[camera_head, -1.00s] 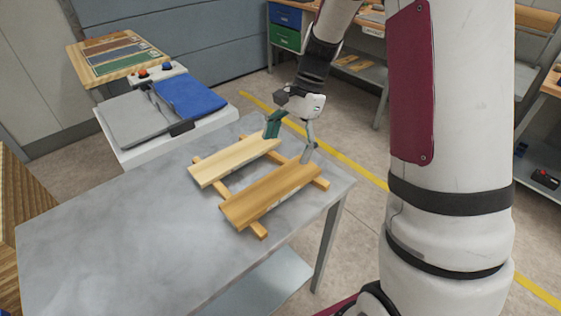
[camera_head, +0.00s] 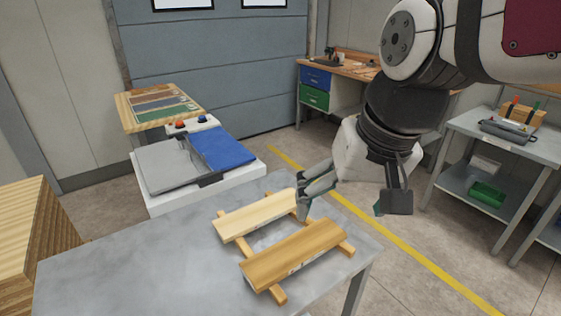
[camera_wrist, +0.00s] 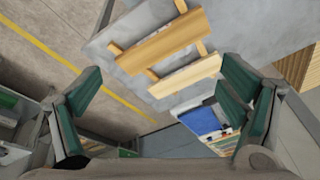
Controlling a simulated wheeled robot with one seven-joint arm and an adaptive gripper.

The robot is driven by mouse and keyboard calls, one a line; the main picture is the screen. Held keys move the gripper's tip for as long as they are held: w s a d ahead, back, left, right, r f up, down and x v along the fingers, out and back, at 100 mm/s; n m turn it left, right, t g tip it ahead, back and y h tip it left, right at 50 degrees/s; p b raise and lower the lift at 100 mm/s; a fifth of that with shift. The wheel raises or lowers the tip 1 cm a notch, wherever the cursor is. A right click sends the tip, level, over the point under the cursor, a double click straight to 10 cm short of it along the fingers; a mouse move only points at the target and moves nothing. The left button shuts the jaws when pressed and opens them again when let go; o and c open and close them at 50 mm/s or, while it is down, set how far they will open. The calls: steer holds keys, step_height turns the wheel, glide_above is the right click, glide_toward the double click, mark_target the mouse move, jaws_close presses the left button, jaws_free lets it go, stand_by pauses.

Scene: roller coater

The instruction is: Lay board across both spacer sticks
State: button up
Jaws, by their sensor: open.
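Two boards lie side by side with a gap between them on the grey table. The pale board (camera_head: 255,217) is farther back, and the browner board (camera_head: 293,255) is nearer. Both rest across two thin spacer sticks; the left stick (camera_head: 278,294) and right stick (camera_head: 346,248) poke out at the front. The boards' middles hide much of the sticks. My gripper (camera_head: 345,206) is open and empty, off the boards' right end. In the wrist view, the browner board (camera_wrist: 160,43) and pale board (camera_wrist: 185,77) lie beyond the spread fingers, with nothing between the pads.
A white machine with a grey plate (camera_head: 175,165) and blue plate (camera_head: 222,148) stands behind the grey table (camera_head: 130,260). A wooden stand with coloured samples (camera_head: 158,108) is behind it. A shelf table (camera_head: 500,145) is at right. The table's left part is bare.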

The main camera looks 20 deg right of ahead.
steer(key=s+n, duration=0.1)
steer(key=s, duration=0.1)
steer(key=s+n+t, duration=0.1)
steer(key=s, duration=0.1)
steer(key=shift+s+r+n+t+h, duration=0.2)
steer(key=shift+n+t+h, duration=0.1)
steer(key=shift+n+h, duration=0.1)
stand_by(0.9)
